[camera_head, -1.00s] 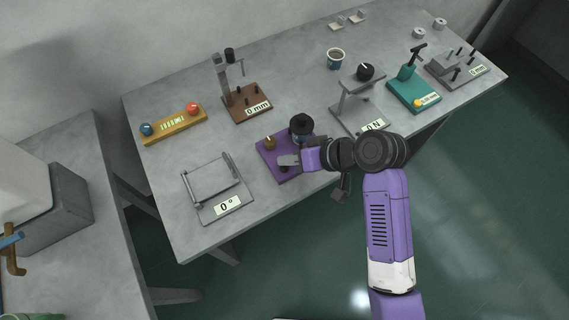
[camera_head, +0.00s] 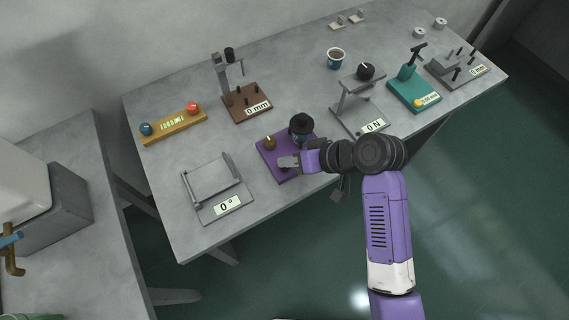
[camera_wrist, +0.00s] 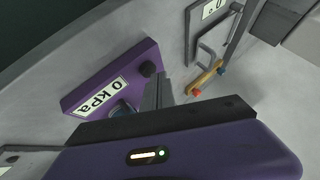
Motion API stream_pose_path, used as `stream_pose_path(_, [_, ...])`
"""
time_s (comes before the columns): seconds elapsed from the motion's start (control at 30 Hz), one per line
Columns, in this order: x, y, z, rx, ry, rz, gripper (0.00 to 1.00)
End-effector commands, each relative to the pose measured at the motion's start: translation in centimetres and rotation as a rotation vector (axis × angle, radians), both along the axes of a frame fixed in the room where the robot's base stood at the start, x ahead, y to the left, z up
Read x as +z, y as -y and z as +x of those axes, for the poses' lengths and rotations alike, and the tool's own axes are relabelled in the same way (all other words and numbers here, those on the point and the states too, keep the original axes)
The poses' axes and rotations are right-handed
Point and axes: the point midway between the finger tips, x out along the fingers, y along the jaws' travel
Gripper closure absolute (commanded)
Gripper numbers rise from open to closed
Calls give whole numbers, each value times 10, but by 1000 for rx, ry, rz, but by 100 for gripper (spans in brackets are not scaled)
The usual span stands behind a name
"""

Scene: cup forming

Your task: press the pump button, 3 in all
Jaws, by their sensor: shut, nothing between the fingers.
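The pump unit is a purple base (camera_head: 264,159) near the table's front edge. In the wrist view its purple block (camera_wrist: 138,57) carries a label (camera_wrist: 97,98) reading 0 kPa. A brown knob (camera_head: 269,142) stands at its back left, and a black-topped cup-like piece (camera_head: 302,123) at its back right. In the wrist view a dark round knob (camera_wrist: 148,69) shows close to the fingertips; I cannot tell whether they touch. My gripper (camera_head: 287,162) is shut and empty, low over the front of the base. The gripper (camera_wrist: 158,92) hides part of the unit.
A grey hinged frame (camera_head: 213,184) reading 0° stands left of the pump. A grey press (camera_head: 350,109) reading 0 N stands to the right. Behind are a yellow block with two balls (camera_head: 174,126), a brown stand (camera_head: 247,99) and a cup (camera_head: 336,58).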

Motion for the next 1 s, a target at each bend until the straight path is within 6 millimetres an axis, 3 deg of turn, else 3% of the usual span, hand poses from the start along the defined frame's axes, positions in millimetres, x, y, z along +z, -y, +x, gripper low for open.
stream_pose_path(1.0, [-9, 0, -1, 0, -2, -1, 100])
